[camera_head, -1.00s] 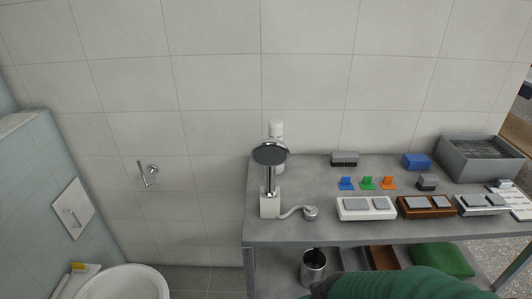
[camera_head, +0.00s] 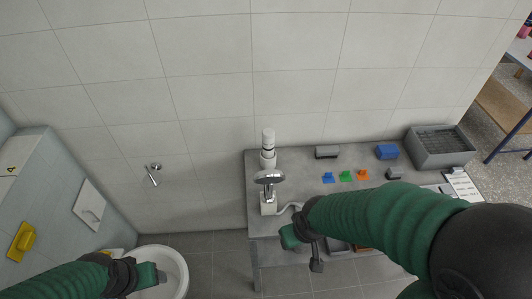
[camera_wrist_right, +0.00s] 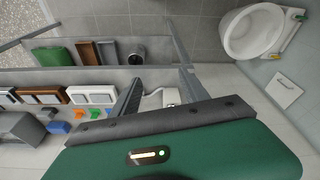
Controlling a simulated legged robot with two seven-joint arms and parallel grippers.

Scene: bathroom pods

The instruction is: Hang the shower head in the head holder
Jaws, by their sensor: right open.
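The shower head (camera_head: 268,177), with a round chrome-rimmed face, stands upright in a white block-shaped base (camera_head: 268,205) at the counter's left end. A hose (camera_head: 288,208) runs from the base to the right, partly hidden by my right arm. A chrome fitting (camera_head: 153,174) is on the wall left of the counter; I cannot tell if it is the head holder. My right gripper (camera_head: 303,248) is open and empty, in front of the counter edge, right of and nearer than the shower head. My left gripper (camera_head: 150,275) is low at the left, apart from everything; its opening is unclear.
A white cylinder (camera_head: 268,142) stands behind the shower head. The grey counter (camera_head: 262,250) also holds coloured pieces, a blue block (camera_head: 387,152) and a grey bin (camera_head: 440,146). A toilet (camera_head: 172,262) is at lower left. The wall between fitting and counter is clear.

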